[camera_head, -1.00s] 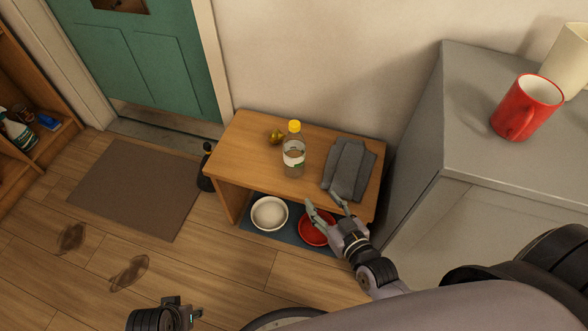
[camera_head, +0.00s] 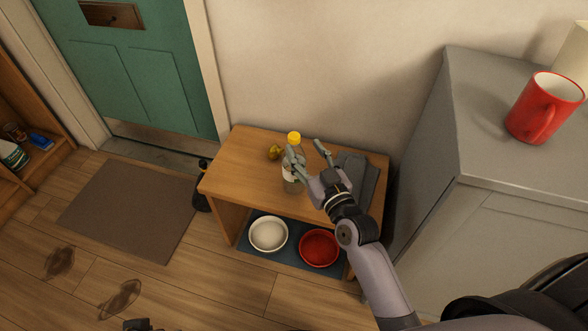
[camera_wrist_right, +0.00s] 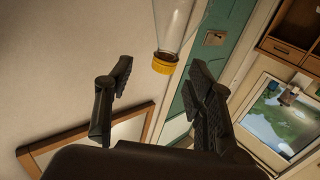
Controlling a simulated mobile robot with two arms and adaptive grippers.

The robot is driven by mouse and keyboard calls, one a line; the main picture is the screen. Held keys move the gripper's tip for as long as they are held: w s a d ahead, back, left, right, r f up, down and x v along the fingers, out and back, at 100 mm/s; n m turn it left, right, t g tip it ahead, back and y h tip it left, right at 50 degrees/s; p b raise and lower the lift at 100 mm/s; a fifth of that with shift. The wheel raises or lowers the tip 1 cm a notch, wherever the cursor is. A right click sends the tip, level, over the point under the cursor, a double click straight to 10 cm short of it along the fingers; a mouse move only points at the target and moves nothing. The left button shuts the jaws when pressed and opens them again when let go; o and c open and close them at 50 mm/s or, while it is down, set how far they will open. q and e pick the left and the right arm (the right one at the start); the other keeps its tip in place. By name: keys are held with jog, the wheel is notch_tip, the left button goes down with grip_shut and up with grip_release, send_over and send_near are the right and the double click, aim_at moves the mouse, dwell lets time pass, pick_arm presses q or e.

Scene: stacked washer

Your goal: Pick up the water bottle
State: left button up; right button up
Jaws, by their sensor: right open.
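The water bottle (camera_head: 289,174) is clear with a yellow cap and a pale label. It stands upright on the wooden bench. My right gripper (camera_head: 306,149) is open and empty beside the bottle, with one finger covering part of its upper body in the head view. In the right wrist view the bottle (camera_wrist_right: 172,38) appears upside down, its cap near the gap between the open fingers (camera_wrist_right: 162,72). I cannot tell whether a finger touches it. Only a small dark part of my left gripper (camera_head: 138,324) shows at the bottom edge.
The wooden bench (camera_head: 245,165) also holds a yellow-green object (camera_head: 275,152) and a grey cloth (camera_head: 360,175), partly hidden by my right arm. A white bowl (camera_head: 268,234) and a red bowl (camera_head: 319,248) sit below. A grey appliance (camera_head: 480,150) with a red mug (camera_head: 543,108) stands right.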

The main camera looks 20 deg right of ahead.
aim_at(297, 143)
jog(key=w, duration=0.2)
jog(key=w+a+b, duration=0.1)
jog(key=w, duration=0.2)
jog(key=shift+w+a+f, duration=0.1)
jog(key=shift+w+a, duration=0.05)
jog(key=shift+w, duration=0.15)
jog(key=c, duration=0.9)
